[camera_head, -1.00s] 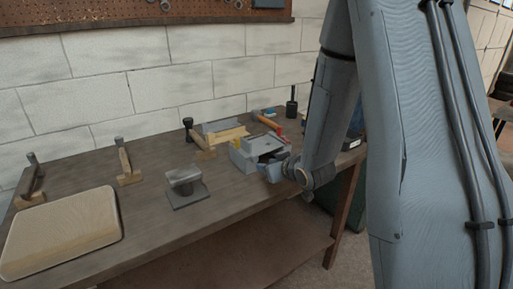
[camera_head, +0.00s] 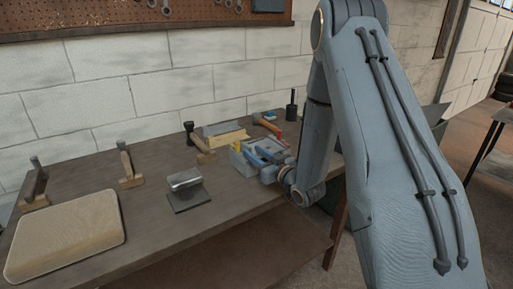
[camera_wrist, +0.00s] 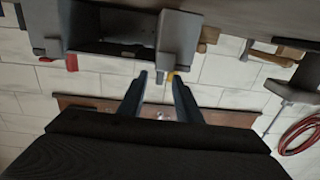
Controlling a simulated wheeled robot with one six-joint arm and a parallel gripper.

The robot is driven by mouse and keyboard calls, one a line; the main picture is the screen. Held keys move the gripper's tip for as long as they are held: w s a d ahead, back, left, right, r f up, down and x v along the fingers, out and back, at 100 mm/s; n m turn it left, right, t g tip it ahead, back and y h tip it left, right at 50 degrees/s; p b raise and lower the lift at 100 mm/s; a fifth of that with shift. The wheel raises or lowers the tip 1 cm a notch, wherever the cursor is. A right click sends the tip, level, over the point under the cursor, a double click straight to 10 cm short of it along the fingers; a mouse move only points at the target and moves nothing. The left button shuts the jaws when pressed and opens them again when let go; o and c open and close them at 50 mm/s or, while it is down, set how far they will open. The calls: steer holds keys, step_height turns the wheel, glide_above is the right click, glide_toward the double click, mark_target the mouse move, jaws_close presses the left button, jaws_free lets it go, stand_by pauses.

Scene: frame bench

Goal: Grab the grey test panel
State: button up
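My gripper (camera_head: 263,153) is over the top of a grey boxy fixture (camera_head: 244,165) on the bench. Its two blue fingers are apart in the wrist view (camera_wrist: 163,95), with only wall and pegboard showing between them. The fixture, with a dark hollow, hangs upside down at the top of that view (camera_wrist: 178,42), in front of the fingers. A flat grey piece (camera_head: 221,127) lies behind a pale wood block in the head view. I cannot tell for sure which grey piece is the test panel.
A grey block on a dark plate (camera_head: 188,190) stands left of the fixture. Hammers (camera_head: 127,164) stand along the bench, and a tan pad (camera_head: 65,235) lies at front left. The brick wall is close behind. Bare bench top (camera_head: 150,215) lies between pad and block.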

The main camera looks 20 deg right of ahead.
steer(key=shift+x, duration=1.2)
jaws_close()
steer(key=shift+r, duration=0.2)
